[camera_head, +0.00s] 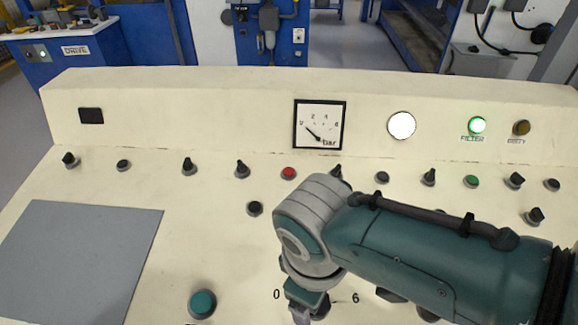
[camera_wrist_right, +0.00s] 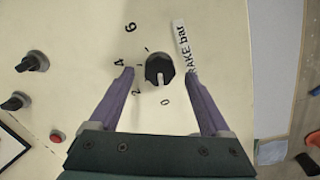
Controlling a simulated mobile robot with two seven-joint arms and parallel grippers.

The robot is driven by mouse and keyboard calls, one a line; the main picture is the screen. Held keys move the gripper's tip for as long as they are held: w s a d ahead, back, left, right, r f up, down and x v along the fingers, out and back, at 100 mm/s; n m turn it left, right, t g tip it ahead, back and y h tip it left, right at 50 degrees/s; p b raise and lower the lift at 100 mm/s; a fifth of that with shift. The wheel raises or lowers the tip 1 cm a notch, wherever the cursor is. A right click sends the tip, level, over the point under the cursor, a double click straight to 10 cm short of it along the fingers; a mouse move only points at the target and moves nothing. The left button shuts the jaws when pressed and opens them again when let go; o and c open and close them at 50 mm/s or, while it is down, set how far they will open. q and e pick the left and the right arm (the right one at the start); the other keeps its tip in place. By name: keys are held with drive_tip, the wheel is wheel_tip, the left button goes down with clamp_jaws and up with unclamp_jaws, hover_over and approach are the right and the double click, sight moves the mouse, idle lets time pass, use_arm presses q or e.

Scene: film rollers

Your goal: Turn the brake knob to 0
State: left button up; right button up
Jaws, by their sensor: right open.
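The brake knob (camera_wrist_right: 159,69) is black, with a white pointer line, beside a label reading "BRAKE bar" (camera_wrist_right: 183,47). Its dial runs 0, 2, 4, 6. The pointer line faces the lower edge of the right wrist view, between 2 and 0 and closer to 0. My right gripper (camera_wrist_right: 158,75) is open, with one purple finger on each side of the knob and a visible gap on both sides. In the head view my right arm and gripper (camera_head: 303,312) cover most of the knob, between the printed 0 and 6. My left gripper is out of view.
A pressure gauge (camera_head: 319,125) on the upright panel has its needle near 0. Several knobs and buttons line the desk, including a red button (camera_head: 289,173) and a large green button (camera_head: 202,303). A grey plate (camera_head: 75,262) lies at left.

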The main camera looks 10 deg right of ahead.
wheel_tip(320, 180, up, 9)
drive_tip(key=p, duration=0.3)
drive_tip(key=shift+s+a, duration=0.2)
drive_tip(key=shift+a, duration=0.15)
drive_tip(key=shift+s+f, duration=0.1)
